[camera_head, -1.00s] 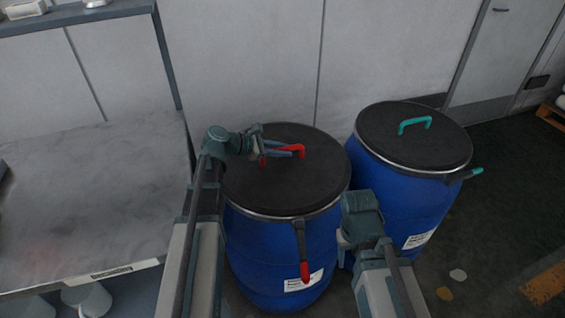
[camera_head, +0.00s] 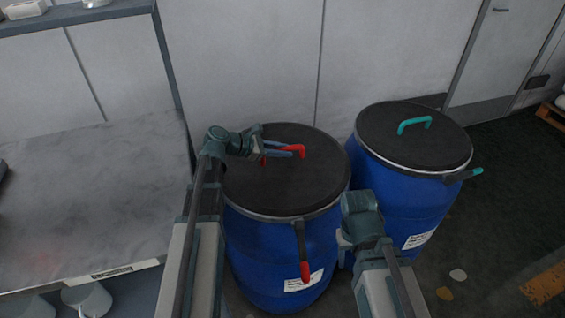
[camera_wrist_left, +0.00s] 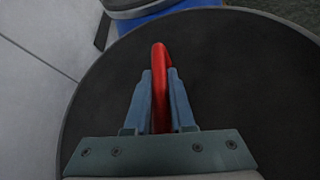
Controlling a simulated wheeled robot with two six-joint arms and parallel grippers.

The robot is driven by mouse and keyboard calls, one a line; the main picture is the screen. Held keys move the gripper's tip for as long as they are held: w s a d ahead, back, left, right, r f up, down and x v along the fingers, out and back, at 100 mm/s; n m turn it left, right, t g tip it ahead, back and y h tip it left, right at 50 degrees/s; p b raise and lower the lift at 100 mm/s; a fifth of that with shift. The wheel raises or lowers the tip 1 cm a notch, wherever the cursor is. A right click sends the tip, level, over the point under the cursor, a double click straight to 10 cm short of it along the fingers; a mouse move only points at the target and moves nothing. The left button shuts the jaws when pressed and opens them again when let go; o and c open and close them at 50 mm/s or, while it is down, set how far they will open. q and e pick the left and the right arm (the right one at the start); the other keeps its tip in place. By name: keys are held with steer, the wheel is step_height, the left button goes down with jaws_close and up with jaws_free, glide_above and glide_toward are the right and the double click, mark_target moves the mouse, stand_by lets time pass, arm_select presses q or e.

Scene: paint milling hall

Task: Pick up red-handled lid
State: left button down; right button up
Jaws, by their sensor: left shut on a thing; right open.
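The lid (camera_head: 285,187) is a black disc with a red handle (camera_head: 298,149). It lies on the nearer blue drum (camera_head: 270,257), and I see no gap between lid and drum. My left gripper (camera_head: 291,151) is over the lid, shut on the red handle. In the left wrist view the red handle (camera_wrist_left: 161,75) runs between the two fingers, with the black lid (camera_wrist_left: 235,75) behind. My right gripper (camera_head: 343,240) is low at the right side of this drum, apart from the lid. Its fingers are mostly hidden behind its own wrist.
A second blue drum (camera_head: 385,200) with a black lid and teal handle (camera_head: 414,124) stands close on the right. The nearer drum has a red-tipped lever (camera_head: 304,270) at its front. A grey table (camera_head: 90,200) is at left; a wall is behind.

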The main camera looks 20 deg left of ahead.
mark_target(283, 148)
arm_select(q)
steer(key=shift+r, duration=0.1)
step_height(283, 148, up, 10)
steer(key=p, duration=1)
